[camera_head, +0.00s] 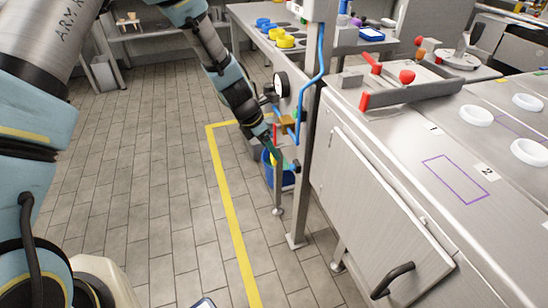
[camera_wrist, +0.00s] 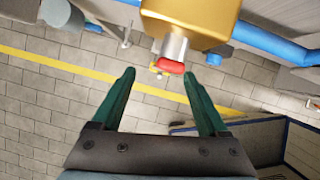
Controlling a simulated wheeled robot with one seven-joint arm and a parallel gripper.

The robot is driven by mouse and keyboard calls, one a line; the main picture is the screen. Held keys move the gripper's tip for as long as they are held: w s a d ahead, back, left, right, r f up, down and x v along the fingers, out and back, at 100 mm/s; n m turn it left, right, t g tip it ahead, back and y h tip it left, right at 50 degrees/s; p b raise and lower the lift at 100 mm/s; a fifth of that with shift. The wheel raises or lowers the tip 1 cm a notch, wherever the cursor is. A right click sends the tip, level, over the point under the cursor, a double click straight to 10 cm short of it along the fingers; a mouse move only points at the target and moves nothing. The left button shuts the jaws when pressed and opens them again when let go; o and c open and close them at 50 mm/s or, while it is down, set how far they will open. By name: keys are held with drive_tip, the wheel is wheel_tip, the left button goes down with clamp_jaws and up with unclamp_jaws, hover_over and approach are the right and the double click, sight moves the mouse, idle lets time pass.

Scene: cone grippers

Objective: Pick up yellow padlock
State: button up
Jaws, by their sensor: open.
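A gold-yellow block, which looks like the body of the yellow padlock (camera_wrist: 188,18), fills the top middle of the wrist view. A silver cylinder with a red end sticks out of it toward the gap between my fingers. In the head view the yellow padlock (camera_head: 288,124) is small, beside the blue pipe and metal post; its shackle cannot be made out. My gripper (camera_wrist: 158,74) is open, with two dark green fingers apart and nothing held between them. In the head view my gripper (camera_head: 280,154) is just below and left of the padlock, against the post.
A blue pipe (camera_head: 322,58) runs down the post (camera_head: 308,150), with a round gauge (camera_head: 282,84) beside it. A blue bin (camera_head: 268,172) stands below my gripper. The steel counter (camera_head: 400,130) is to the right. The tiled floor left of the yellow line (camera_head: 228,200) is clear.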

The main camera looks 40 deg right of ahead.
drive_tip(key=shift+x, duration=1.75)
drive_tip(key=shift+s, duration=0.1)
drive_tip(key=shift+r, duration=0.1)
clamp_jaws()
